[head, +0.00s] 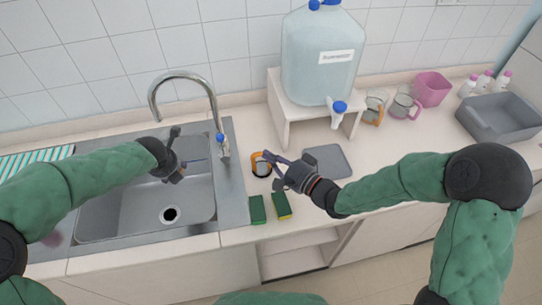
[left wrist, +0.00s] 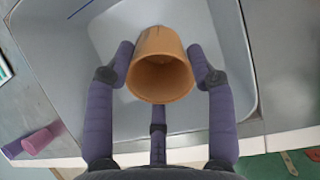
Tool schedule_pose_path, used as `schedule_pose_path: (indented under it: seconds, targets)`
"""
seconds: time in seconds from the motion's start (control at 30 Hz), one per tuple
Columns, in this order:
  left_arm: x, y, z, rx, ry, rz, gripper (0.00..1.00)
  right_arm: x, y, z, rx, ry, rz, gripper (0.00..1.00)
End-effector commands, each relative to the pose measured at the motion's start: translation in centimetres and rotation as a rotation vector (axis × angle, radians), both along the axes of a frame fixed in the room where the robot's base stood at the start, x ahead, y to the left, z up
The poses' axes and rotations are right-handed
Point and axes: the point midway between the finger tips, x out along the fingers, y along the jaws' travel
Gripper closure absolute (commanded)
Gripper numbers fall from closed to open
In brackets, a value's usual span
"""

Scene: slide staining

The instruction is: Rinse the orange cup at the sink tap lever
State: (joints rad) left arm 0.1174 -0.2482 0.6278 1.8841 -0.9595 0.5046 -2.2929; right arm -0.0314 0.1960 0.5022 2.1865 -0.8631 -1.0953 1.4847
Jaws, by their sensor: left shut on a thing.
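The orange cup (left wrist: 162,45) is in my left gripper (left wrist: 162,78), its open mouth facing the left wrist camera. The tap lever (head: 221,139) is blue-tipped, at the foot of the tap on the right. My right gripper (head: 272,170) is over the counter right of the sink, its fingers apart, beside an orange-rimmed object (head: 259,166) that it partly covers.
Green and yellow sponges (head: 281,206) lie by the sink's right edge. A large water jug (head: 322,60) stands on a white stand (head: 283,99). A grey mat (head: 329,160), mugs (head: 402,107), a pink container (head: 433,88) and a grey bin (head: 502,118) are to the right.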

Motion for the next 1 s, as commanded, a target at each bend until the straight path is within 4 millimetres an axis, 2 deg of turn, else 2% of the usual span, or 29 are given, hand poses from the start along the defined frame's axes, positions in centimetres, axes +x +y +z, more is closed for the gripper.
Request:
schedule_pose_path:
  seconds: [0.37, 1.0]
  targets:
    - [-0.1, 0.0, 0.2, 0.000, 0.000, 0.000, 0.77, 0.0, 0.0, 0.2, 0.000, 0.000, 0.000, 1.00]
    - [-4.0, -1.5, 3.7, 0.001, -0.001, -0.001, 0.77, 0.0, 0.0, 3.4, 0.000, 0.000, 0.000, 1.00]
